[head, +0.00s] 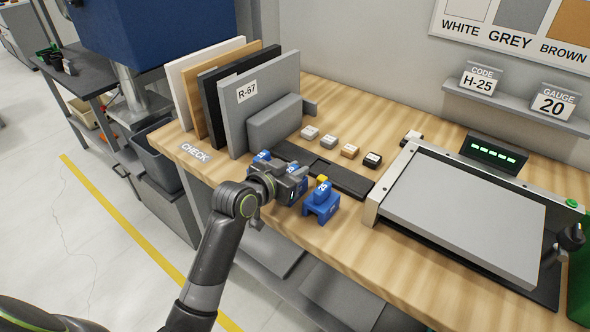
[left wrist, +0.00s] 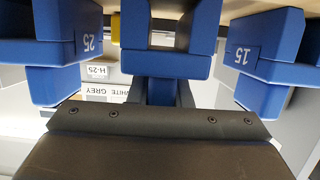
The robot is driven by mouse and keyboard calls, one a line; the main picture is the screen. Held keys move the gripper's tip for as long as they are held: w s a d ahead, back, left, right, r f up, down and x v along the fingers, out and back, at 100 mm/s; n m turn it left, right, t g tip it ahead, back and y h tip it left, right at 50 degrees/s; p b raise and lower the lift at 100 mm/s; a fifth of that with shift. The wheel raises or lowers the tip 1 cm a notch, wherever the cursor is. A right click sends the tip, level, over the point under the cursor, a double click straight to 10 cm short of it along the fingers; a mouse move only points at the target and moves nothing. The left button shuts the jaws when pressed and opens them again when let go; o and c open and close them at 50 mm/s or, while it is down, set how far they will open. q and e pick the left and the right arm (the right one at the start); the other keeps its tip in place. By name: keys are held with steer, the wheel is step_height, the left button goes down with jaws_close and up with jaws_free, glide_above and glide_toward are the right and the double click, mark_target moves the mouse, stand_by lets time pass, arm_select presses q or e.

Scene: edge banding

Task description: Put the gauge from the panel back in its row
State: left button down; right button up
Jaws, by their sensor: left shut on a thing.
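My left gripper (head: 292,184) is over the front edge of the bench, shut on a blue gauge (left wrist: 170,35). Its fingers hide most of this gauge in the head view, and its number cannot be read. In the left wrist view the held gauge is in the middle, between the blue gauge marked 25 (left wrist: 62,42) and the blue gauge marked 15 (left wrist: 265,50). In the head view the 25 gauge (head: 321,205) stands just right of the gripper, and another blue gauge (head: 262,156) shows partly behind it on the left. A grey panel (head: 465,212) lies in the machine at right.
Several upright boards stand at the back left, the front grey one labelled R-67 (head: 262,88). A dark rail (head: 340,177) lies behind the gauges, with small sample blocks (head: 350,151) beyond. A shelf sign reads GAUGE 20 (head: 553,103). Bare wood shows right of the 25 gauge.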

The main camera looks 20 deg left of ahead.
arm_select(q)
steer(key=shift+f, duration=0.15)
steer(key=c, duration=1.3)
jaws_free()
steer(key=shift+s+r, duration=0.1)
steer(key=shift+r, duration=0.1)
steer(key=v, duration=1.1)
steer(key=shift+s+a+r, duration=0.15)
steer(key=shift+s+r, duration=0.05)
steer(key=shift+s, duration=0.15)
